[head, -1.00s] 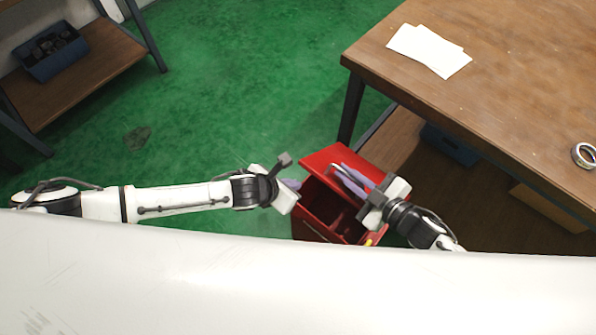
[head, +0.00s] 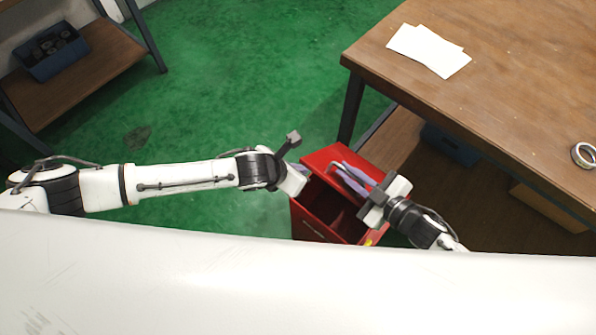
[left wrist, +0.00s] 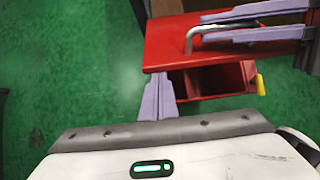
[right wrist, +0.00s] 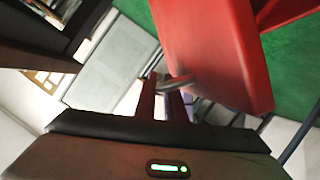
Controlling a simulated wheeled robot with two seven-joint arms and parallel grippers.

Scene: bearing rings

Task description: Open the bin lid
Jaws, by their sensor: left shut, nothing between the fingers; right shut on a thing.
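The red bin (head: 318,222) stands on the floor in the head view, with its lid (head: 328,160) raised and its dark inside showing. The lid also shows in the left wrist view (left wrist: 168,40), with a metal bar handle (left wrist: 222,27) on it. My right gripper (head: 348,176) is shut on the lid handle; its fingers meet the handle in the right wrist view (right wrist: 166,88). My left gripper (left wrist: 158,98) is shut and empty, by the bin's left side; in the head view its fingers are mostly hidden behind its own wrist.
A wooden table (head: 500,80) with white papers (head: 428,50) and a metal ring (head: 584,155) stands close right of the bin. A shelf (head: 90,75) with a blue box (head: 50,52) is at far left. Green floor between them is free.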

